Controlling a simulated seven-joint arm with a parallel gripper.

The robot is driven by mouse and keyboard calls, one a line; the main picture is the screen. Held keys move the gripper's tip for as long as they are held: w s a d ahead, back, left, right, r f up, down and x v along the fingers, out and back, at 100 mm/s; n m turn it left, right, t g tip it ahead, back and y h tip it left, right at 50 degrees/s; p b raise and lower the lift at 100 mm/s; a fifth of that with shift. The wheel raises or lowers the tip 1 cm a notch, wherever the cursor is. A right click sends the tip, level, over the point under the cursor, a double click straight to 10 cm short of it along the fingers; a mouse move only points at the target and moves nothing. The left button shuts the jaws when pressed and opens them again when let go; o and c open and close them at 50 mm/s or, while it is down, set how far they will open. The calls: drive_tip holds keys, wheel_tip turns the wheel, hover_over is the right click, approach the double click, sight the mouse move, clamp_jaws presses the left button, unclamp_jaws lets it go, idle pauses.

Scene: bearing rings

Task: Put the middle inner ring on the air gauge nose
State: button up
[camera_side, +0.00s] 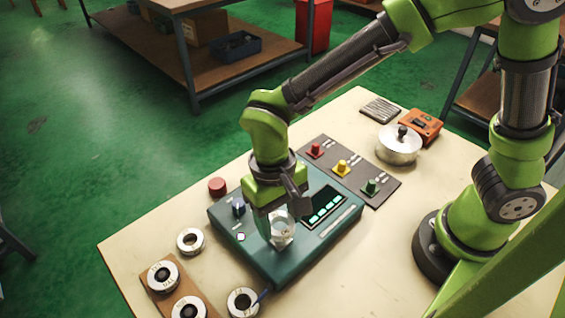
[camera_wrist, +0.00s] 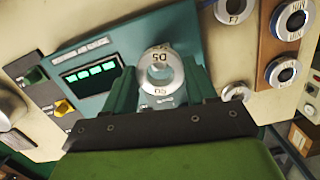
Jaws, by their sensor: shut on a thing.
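My gripper (camera_side: 278,213) is shut on a silver inner ring (camera_side: 282,238), low over the front part of the teal air gauge (camera_side: 258,268). In the wrist view my gripper (camera_wrist: 161,88) has a finger on each side of the ring (camera_wrist: 159,54), whose face carries dark marks that look like D5. Its hole faces the camera and shows something greyish inside. The gauge's nose is not clearly seen; the ring and fingers cover that spot, so I cannot tell whether the ring is around it. The gauge display (camera_side: 324,205) shows several lit green blocks.
A brown board (camera_side: 152,286) with ringed posts lies at the front left. Loose rings lie nearby, one left of the gauge (camera_side: 190,241) and one in front (camera_side: 243,302). A dark plate with red, yellow and green knobs (camera_side: 341,168) and a lidded silver pot (camera_side: 399,147) stand behind.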

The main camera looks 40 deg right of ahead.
drive_tip(key=shift+f, duration=0.35)
drive_tip(key=shift+f, duration=0.65)
drive_tip(key=shift+f, duration=0.75)
idle(0.9)
drive_tip(key=o, duration=1.3)
drive_tip(key=shift+r, duration=3.75)
